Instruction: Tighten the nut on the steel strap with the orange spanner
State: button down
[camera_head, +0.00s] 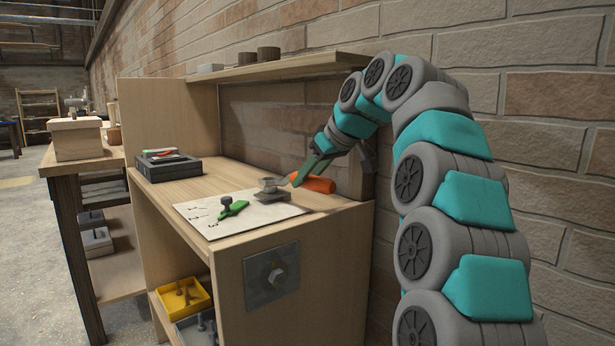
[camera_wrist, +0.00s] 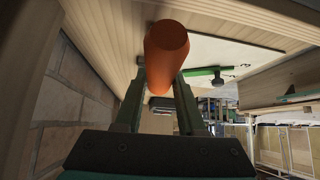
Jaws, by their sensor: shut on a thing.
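My gripper (camera_head: 301,181) is at the back right of the bench top, its fingers pointing down and left. It is shut on the orange spanner (camera_head: 318,184), which lies low over the bench. In the wrist view the spanner's thick orange handle (camera_wrist: 165,55) sits between the two fingers. The spanner's jaw end cannot be made out. The steel strap (camera_head: 258,284) is a grey plate on the bench's near end panel, below the top. A nut (camera_head: 279,277) stands out from its middle. The spanner is above the strap and apart from it.
A white sheet (camera_head: 222,227) on the bench carries a green tool (camera_head: 233,208) and a grey metal piece (camera_head: 270,195) close to my gripper. A dark case (camera_head: 168,168) lies farther left. A shelf (camera_head: 290,67) and brick wall bound the back. Space before the strap looks free.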

jog(key=shift+f, duration=0.1)
dwell(0.3)
jog(key=shift+f+b, duration=0.6)
jog(key=shift+f, duration=0.45)
jog(key=shift+a+b, duration=0.1)
jog(key=shift+b, duration=0.2)
